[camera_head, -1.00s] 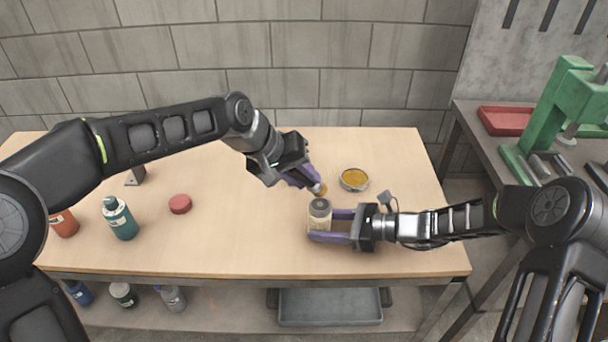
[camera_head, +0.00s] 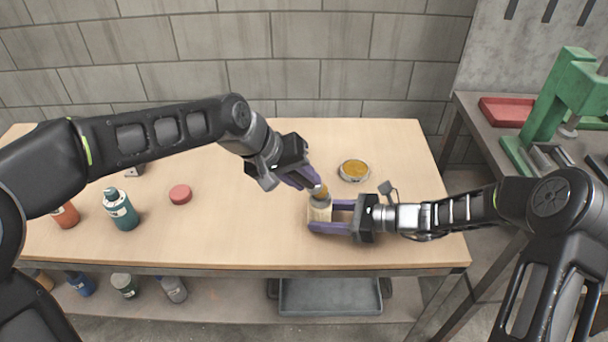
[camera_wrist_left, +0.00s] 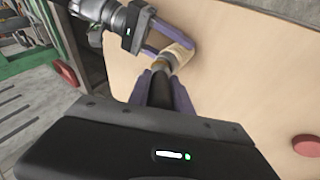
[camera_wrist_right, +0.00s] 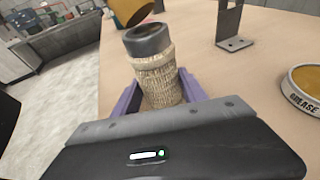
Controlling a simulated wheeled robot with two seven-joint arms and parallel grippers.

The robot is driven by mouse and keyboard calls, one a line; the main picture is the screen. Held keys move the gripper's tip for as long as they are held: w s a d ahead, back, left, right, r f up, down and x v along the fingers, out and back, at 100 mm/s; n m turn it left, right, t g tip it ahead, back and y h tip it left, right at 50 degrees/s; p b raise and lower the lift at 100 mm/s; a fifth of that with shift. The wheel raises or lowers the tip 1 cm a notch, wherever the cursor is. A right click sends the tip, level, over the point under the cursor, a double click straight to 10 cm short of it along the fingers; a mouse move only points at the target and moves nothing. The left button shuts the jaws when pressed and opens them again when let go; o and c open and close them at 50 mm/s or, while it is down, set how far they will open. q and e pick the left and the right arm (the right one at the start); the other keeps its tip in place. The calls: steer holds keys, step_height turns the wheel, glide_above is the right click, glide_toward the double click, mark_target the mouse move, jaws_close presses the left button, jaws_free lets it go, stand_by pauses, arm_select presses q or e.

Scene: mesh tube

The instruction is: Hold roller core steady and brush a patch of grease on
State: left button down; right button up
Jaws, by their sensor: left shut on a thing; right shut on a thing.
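The roller core (camera_wrist_right: 158,82) is a mesh-wrapped tube with a dark grey top end, standing upright in the right wrist view. It also shows in the head view (camera_head: 319,211). My right gripper (camera_head: 322,217) is shut around it from the right. My left gripper (camera_head: 308,183) is shut on the brush, whose amber-coloured end (camera_head: 320,191) is at the core's top in the head view. In the right wrist view the brush end (camera_wrist_right: 130,10) is just above the core's top; whether it touches is unclear. The grease tin (camera_head: 354,170), labelled GREASE, is open and holds yellow-brown grease.
A red round lid (camera_head: 180,194), a teal bottle (camera_head: 121,209) and an orange bottle (camera_head: 65,215) stand on the left of the table (camera_head: 230,235). A metal bracket (camera_wrist_right: 233,25) stands on the table. A side bench holds a green press (camera_head: 560,105) and a red tray (camera_head: 505,111).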

arm_select(q)
steer(key=s, duration=0.2)
steer(key=shift+s+a, duration=0.1)
steer(key=shift+s, duration=0.3)
steer(key=shift+f, duration=0.1)
stand_by(0.5)
steer(key=shift+w+f, duration=0.1)
steer(key=shift+w, duration=1.3)
steer(key=shift+w, duration=0.1)
steer(key=shift+w, duration=1.3)
